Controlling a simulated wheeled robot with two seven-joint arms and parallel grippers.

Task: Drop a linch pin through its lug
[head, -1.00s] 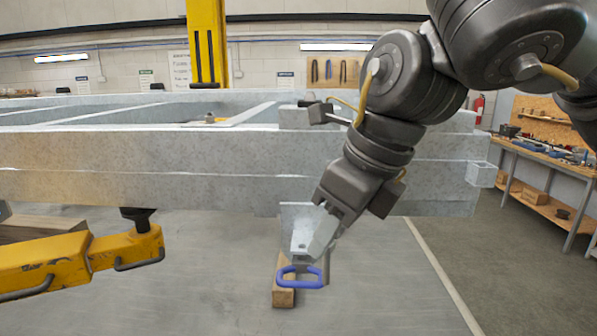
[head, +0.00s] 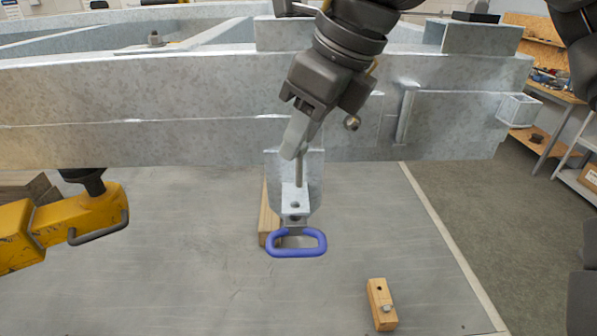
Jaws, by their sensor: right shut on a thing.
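My right gripper (head: 297,145) comes down from the top in front of the trailer frame (head: 190,95). It is shut on a thin grey upright pin (head: 299,170), whose upper part the fingers hide. The pin stands over a galvanized lug (head: 295,205) with a round hole in its flat face. I cannot tell whether the pin tip is in a hole. A blue loop (head: 296,243) sits at the lug's lower end. My left gripper is not in view.
A yellow stand arm (head: 95,215) is at the left. A wooden block (head: 268,220) is behind the lug. A workbench (head: 555,85) is far right.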

